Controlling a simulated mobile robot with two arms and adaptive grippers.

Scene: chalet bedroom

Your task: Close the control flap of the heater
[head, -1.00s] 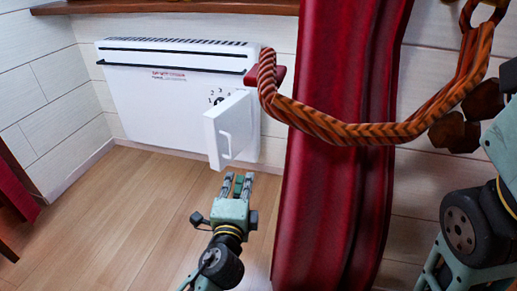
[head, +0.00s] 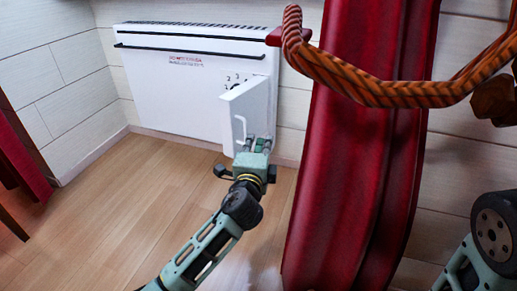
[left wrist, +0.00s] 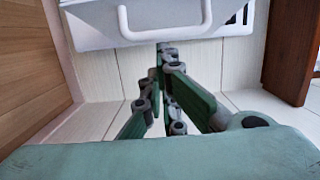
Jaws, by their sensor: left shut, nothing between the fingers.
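The white heater (head: 180,85) hangs low on the wall in the head view, with its dial markings partly hidden. Its control flap (head: 258,108) is open and stands out from the right part of the front. The flap's handle (head: 240,133) is a thin white bar; it also shows at the top of the left wrist view (left wrist: 165,33). My left gripper (head: 258,145) is shut and empty at the flap's lower edge, right of the handle. In the left wrist view its fingertips (left wrist: 164,48) are just below the flap; contact is unclear. My right gripper is out of view.
A red curtain (head: 355,160) hangs close to the right of the heater, with an orange braided rope (head: 390,93) across it. A wooden floor (head: 120,200) lies clear in front and to the left.

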